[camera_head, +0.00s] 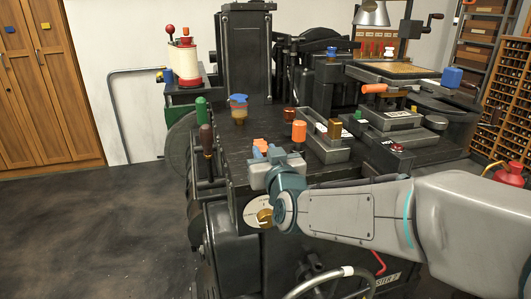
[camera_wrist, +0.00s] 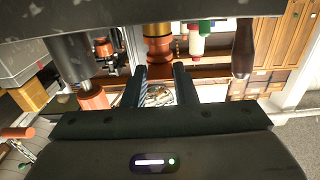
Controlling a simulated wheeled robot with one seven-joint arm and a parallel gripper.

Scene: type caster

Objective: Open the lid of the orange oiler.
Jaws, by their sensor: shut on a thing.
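The orange oiler's orange top (camera_head: 261,145) shows just behind my gripper at the near left edge of the dark machine bed. The wrist view, which looks upside down, shows the orange oiler (camera_wrist: 158,47) with a brass-coloured body and an orange lid part. My gripper (camera_wrist: 161,72) has its two dark fingers on either side of this orange lid part, shut on it. The gripper (camera_head: 263,158) also shows in the head view. Its fingers hide part of the oiler, and I cannot tell how far the lid is tilted.
An orange knob (camera_head: 299,131) stands to the right on the bed. A blue-topped amber cup (camera_head: 238,107) stands farther back. A green handle (camera_head: 201,109) and a dark handle (camera_head: 207,141) rise at the left edge. Part of the bed between them is clear.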

